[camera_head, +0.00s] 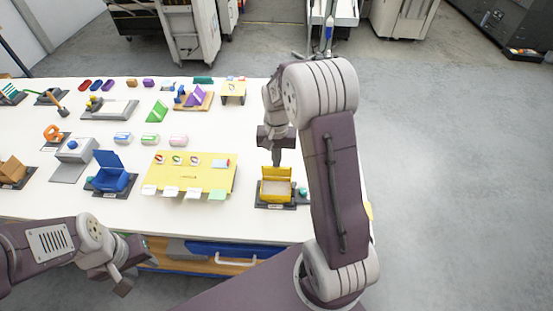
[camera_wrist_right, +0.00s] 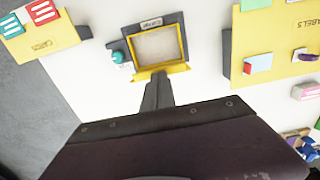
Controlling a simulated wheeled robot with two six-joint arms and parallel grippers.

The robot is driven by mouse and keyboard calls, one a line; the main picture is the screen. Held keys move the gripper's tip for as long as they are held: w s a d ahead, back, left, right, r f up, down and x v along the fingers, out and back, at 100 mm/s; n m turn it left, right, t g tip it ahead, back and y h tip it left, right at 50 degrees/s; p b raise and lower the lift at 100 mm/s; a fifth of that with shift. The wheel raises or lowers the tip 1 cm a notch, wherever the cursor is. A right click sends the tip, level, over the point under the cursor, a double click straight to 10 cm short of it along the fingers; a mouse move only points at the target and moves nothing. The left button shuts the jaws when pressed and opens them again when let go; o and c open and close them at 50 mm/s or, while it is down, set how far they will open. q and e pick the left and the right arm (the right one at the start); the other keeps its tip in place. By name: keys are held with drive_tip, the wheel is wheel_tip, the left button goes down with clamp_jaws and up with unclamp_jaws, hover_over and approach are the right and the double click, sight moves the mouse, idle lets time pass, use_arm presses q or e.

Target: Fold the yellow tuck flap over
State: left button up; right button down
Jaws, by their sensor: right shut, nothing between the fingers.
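A small open yellow carton (camera_head: 276,198) sits on a dark labelled base at the table's right end. Its inside looks pale and flat; it also shows in the right wrist view (camera_wrist_right: 186,46). A yellow tuck flap (camera_wrist_right: 150,74) runs along the carton edge nearest my right gripper. My right gripper (camera_head: 277,160) is shut and empty, pointing down just behind the carton. In the right wrist view its fingertips (camera_wrist_right: 158,82) are right at the flap; I cannot tell whether they touch. My left gripper (camera_head: 123,284) is low at the left, off the table's front edge, its jaws unclear.
A small teal knob (camera_head: 303,191) stands on the base right beside the carton. A yellow labels board (camera_head: 190,180) lies to the left, and a blue open box (camera_head: 110,178) beyond it. White table between is clear.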

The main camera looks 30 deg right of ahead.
drive_tip(key=shift+s+f, duration=0.1)
drive_tip(key=shift+s+a+f+b, duration=0.25)
drive_tip(key=shift+s+a+b, duration=0.1)
drive_tip(key=shift+s+a, duration=0.15)
drive_tip(key=shift+s+d, duration=0.1)
idle(0.7)
drive_tip(key=shift+r+p, duration=0.95)
drive_tip(key=shift+p, duration=0.05)
drive_tip(key=shift+r, duration=0.1)
wheel_tip(320, 180, up, 8)
drive_tip(key=p, duration=0.7)
